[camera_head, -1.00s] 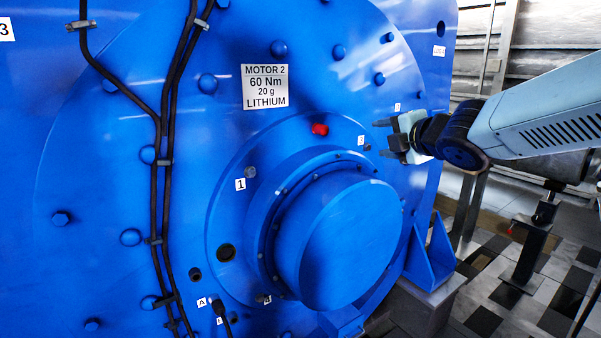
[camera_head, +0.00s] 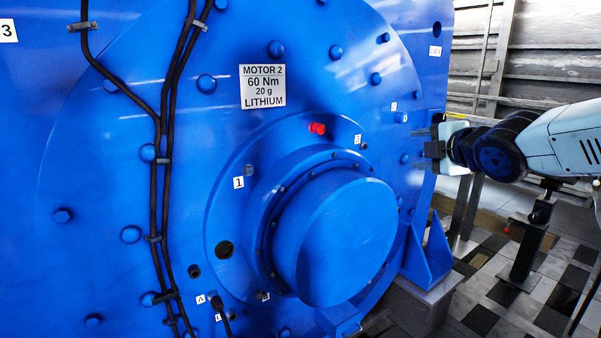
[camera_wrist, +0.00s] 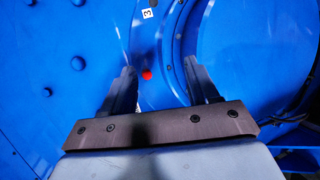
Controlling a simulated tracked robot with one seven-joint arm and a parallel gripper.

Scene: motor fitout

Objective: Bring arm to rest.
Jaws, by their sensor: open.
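My gripper (camera_head: 424,143) is at the right in the head view, in front of the right edge of the big blue motor (camera_head: 110,265). Its two fingers are apart with nothing between them. In the wrist view my gripper (camera_wrist: 158,88) also shows open fingers, pointing toward the blue motor face. A red plug (camera_head: 317,128) sits on the motor's hub ring, above the central round cover (camera_head: 345,240). The red plug (camera_wrist: 147,75) appears between the fingers in the wrist view, but beyond them and apart from them.
A label plate (camera_head: 263,87) reads MOTOR 2, 60 Nm, 20 g, LITHIUM. Black cables (camera_head: 163,190) run down the motor's left side. A blue bracket (camera_head: 428,257) stands at lower right. A metal stand (camera_head: 525,240) is on the tiled floor beneath my arm.

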